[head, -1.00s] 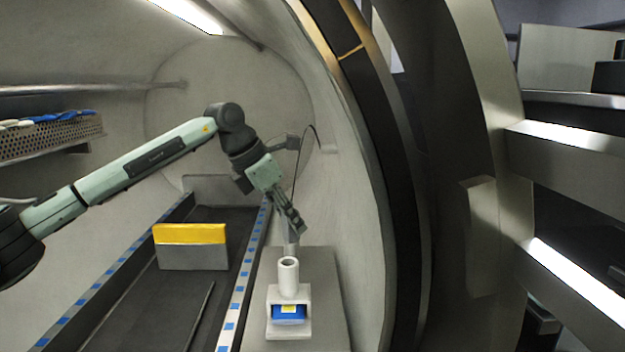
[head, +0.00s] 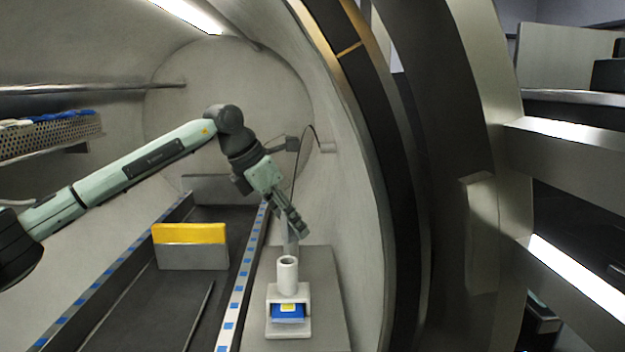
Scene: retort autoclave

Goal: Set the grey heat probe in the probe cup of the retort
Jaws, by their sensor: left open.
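The white probe cup (head: 288,275) stands upright on a white stand (head: 273,325) on the grey ledge at the right of the chamber. Its dark round mouth faces up, and I see nothing standing in it. A slim grey upright piece, which looks like the heat probe (head: 289,240), shows just behind the cup. A thin dark cable arches above it from the wall; its lower end is hidden by my gripper. My left gripper (head: 301,232) is open, pointing down just above and behind the cup, beside the grey piece. My right gripper is not in view.
A grey plate with a yellow top (head: 190,245) stands on the dark track to the left. A perforated basket (head: 50,140) is at far left. The chamber's door rim (head: 375,170) curves close on the right.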

